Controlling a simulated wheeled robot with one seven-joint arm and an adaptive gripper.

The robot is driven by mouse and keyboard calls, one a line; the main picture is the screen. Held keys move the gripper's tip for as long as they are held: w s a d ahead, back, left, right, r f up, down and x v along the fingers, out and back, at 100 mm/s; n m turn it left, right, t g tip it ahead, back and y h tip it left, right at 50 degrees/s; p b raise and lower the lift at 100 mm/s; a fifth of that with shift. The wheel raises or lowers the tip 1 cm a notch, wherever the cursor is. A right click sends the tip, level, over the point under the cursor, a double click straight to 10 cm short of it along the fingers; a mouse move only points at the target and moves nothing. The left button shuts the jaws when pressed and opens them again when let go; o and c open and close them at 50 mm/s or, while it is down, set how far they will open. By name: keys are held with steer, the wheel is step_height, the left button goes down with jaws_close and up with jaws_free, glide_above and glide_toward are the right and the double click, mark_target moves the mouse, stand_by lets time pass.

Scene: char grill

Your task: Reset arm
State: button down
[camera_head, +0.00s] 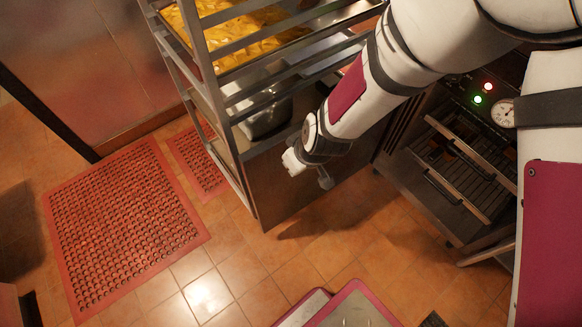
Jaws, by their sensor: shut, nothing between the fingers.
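My arm reaches in from the upper right, in front of the rack and the oven. My gripper (293,161) is at its end, near the middle of the view, in front of the lower part of the metal rack. It is small and seen from above. Its fingers are together and hold nothing. I cannot tell how far the gripper is from the rack.
A metal tray rack (190,75) holds a tray of yellow food (240,40) and a steel container (266,122).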

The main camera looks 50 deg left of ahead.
steer(key=shift+d+r, duration=0.25)
steer(key=shift+r, duration=0.2)
